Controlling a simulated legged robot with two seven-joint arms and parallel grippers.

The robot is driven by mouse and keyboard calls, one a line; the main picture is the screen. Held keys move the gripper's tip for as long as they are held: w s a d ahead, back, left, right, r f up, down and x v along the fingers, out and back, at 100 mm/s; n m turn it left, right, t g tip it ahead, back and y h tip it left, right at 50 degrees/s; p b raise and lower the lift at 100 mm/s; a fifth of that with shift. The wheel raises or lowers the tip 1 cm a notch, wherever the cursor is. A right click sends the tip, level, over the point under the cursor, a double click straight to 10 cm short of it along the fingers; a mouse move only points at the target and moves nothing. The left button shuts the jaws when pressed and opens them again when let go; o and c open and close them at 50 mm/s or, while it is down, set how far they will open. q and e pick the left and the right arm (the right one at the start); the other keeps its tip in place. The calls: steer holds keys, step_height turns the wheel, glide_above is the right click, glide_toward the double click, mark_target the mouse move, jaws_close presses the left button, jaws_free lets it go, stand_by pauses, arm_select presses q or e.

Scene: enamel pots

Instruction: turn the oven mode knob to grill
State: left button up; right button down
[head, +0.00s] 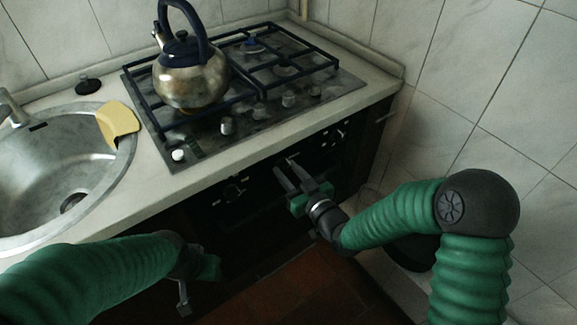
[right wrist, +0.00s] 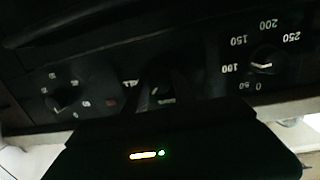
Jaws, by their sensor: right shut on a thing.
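The dark oven panel (head: 258,178) runs under the counter front, with small knobs that show only dimly. My right gripper (head: 288,177) reaches the middle of this panel from the right. In the right wrist view the panel is upside down, and a dark middle knob (right wrist: 162,90) with a pale pointer line sits where the jaws close. My right gripper is shut on this knob; its markings are too dark to read, so I cannot tell which mode it points at. My left gripper (head: 183,298) hangs low at the left, away from the panel; its jaw opening is unclear.
In the wrist view a temperature knob (right wrist: 262,64) with numbers up to 250 and another marked knob (right wrist: 65,98) flank the middle one. A kettle (head: 192,78) stands on the hob (head: 275,103). A sink (head: 60,165) and yellow cloth (head: 118,120) are left. The tiled wall bounds the right.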

steer(key=m+p, duration=0.2)
steer(key=m, duration=0.1)
steer(key=r+m+p, duration=0.1)
steer(key=shift+w+d+r, duration=0.1)
steer(key=shift+w, duration=0.15)
steer(key=m+p, duration=0.2)
steer(key=m, duration=0.2)
steer(key=shift+d+g+y+p, duration=0.1)
steer(key=shift+g+y+p, duration=0.2)
steer(key=shift+p, duration=0.05)
steer(key=shift+f, duration=0.2)
steer(key=c, duration=1.3)
jaws_free()
steer(key=shift+m, duration=0.3)
steer(key=shift+o, duration=1.3)
steer(key=shift+w+f, duration=0.1)
steer(key=shift+f, duration=0.15)
steer(key=shift+s, duration=0.2)
